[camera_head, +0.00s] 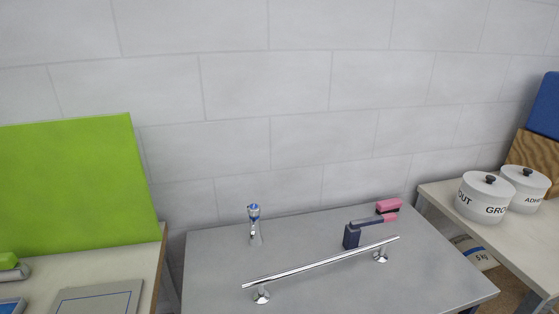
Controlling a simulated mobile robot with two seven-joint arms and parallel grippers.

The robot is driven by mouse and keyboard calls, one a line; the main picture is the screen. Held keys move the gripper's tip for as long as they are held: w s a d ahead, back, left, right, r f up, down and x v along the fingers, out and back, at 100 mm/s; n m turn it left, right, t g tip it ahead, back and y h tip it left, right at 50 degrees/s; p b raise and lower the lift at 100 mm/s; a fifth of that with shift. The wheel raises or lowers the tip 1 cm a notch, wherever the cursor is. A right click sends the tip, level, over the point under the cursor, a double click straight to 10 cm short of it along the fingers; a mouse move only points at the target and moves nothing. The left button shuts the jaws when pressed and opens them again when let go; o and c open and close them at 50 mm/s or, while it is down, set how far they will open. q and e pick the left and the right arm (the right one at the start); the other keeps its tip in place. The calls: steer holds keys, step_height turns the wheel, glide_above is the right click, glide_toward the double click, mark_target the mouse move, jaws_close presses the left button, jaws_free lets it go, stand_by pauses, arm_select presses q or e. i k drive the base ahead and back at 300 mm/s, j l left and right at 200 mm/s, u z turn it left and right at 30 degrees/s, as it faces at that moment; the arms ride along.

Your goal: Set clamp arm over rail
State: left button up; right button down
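A chrome rail (318,267) on two round-footed posts runs slantwise across the grey table (215,268). Just behind its right half stands a dark blue block (351,238) with a grey-blue arm (365,222) reaching right to a pink end; this looks like the clamp. The arm shows behind the rail in this view; I cannot tell whether it touches it. A separate pink piece (389,204) with a dark underside lies behind the arm's end. Neither of my grippers is in view.
A small chrome fitting with a blue top (254,224) stands at the table's back left. A left bench holds a green panel (75,185) and a grey plate (97,298). A right bench holds white lidded pots (480,198). The table's left part is mostly clear.

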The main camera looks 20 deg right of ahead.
mark_target(390, 218)
steer(key=k+l+u, duration=0.15)
steer(key=l, duration=0.35)
steer(key=l+u, duration=0.2)
steer(key=l, duration=0.3)
steer(key=k+l+u, duration=0.15)
steer(key=l, duration=0.3)
steer(key=k+l+u, duration=0.15)
steer(key=l, duration=0.25)
steer(key=k+l+u, duration=0.15)
steer(key=k+l, duration=0.15)
steer(key=k+l+u, duration=0.2)
steer(key=l, duration=0.3)
